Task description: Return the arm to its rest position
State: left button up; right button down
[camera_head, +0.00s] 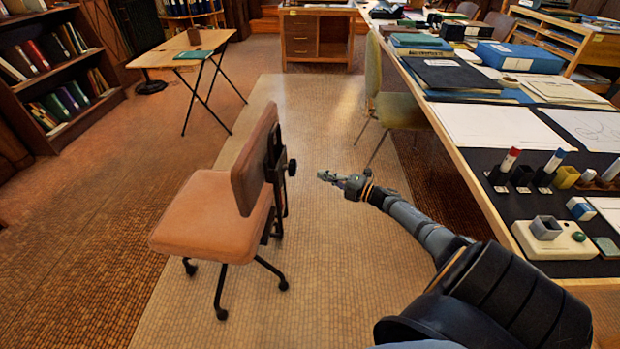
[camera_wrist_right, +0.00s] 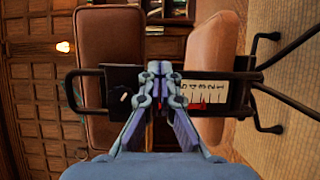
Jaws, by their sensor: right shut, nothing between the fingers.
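My right gripper (camera_head: 328,176) is out in front of me, over the floor between the chair and the long desk. It is shut and empty. In the right wrist view its fingers (camera_wrist_right: 160,70) meet at the middle, in front of the chair's back support. The right arm reaches in from the lower right of the head view, clear of the desk edge. My left gripper is not in view.
An orange-brown swivel chair (camera_head: 200,205) stands just left of my right gripper. The long desk (camera_head: 395,60) on the right holds papers, folders, markers and small blocks. A green chair (camera_head: 400,110) stands beside the desk. A folding table (camera_head: 160,58) is farther back.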

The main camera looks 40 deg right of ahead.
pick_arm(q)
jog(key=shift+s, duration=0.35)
pick_arm(e)
jog(key=shift+s+d, duration=0.15)
jog(key=shift+d, duration=0.15)
